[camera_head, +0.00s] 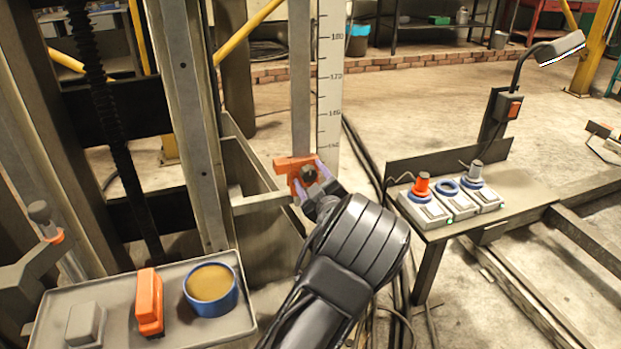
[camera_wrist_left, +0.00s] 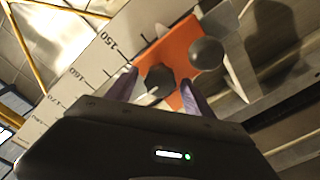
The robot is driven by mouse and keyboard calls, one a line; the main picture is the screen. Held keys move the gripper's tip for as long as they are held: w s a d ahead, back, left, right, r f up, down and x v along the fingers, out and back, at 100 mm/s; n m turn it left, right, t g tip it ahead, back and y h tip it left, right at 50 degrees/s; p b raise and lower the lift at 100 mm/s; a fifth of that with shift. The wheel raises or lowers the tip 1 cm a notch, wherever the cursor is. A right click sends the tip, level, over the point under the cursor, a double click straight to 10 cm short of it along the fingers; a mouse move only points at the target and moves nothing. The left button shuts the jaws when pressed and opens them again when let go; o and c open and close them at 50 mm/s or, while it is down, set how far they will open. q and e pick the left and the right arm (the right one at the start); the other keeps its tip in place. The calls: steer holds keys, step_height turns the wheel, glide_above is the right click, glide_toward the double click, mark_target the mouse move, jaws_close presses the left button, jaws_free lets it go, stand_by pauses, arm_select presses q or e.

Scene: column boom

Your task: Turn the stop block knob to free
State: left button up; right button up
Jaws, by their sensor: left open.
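The orange stop block (camera_head: 291,163) sits on the upright rail beside the white scale. Its dark knob (camera_head: 308,174) faces my left gripper (camera_head: 311,181). The gripper's two fingers are open, one on each side of the knob. In the left wrist view the orange block (camera_wrist_left: 180,44) fills the upper middle, and the dark faceted knob (camera_wrist_left: 158,77) lies between the open fingertips of the left gripper (camera_wrist_left: 159,86). I see no clear contact. A pale pointer-like piece shows by the knob. A round grey ball (camera_wrist_left: 207,54) is right of the knob. My right gripper is not in view.
The white scale (camera_head: 329,80) stands right behind the block. A grey tray (camera_head: 120,320) at lower left holds an orange item (camera_head: 149,303) and a blue tin (camera_head: 210,288). A bench (camera_head: 530,190) at right carries charger-like units and a lamp (camera_head: 558,48).

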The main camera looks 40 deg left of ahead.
arm_select(q)
jaws_close()
stand_by(0.6)
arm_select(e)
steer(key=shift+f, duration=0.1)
